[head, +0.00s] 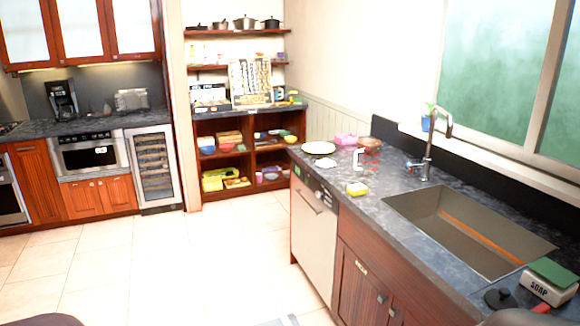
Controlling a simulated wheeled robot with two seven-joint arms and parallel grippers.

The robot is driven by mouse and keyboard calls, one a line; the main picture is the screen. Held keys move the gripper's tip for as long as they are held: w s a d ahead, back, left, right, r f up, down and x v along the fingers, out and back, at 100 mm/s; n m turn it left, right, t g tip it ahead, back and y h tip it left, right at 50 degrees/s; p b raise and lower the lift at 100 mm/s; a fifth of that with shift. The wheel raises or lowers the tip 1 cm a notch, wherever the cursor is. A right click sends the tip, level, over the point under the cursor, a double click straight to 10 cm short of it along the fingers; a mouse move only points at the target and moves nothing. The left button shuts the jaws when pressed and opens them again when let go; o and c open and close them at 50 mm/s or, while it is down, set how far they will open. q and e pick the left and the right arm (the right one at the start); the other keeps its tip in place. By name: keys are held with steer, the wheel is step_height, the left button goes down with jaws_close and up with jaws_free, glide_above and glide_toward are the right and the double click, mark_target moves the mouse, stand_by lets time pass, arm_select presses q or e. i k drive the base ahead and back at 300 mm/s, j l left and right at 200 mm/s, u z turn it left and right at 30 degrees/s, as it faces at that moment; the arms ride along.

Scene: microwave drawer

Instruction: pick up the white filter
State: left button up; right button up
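A small white upright object (358,159), which may be the white filter, stands on the dark counter (400,205) left of the sink. It is too small for me to be sure what it is. Neither of my grippers can be made out. Only dark rounded shapes, probably parts of my arms, show at the bottom left and bottom right edges.
The faucet (430,150) rises behind the sink (465,232). A soap box (548,289) sits at the right. The tiled floor (170,270) is clear.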

mark_target(325, 163)
steer(key=i+l+u, duration=0.15)
steer(key=i+u, duration=0.2)
steer(key=i, duration=1.85)
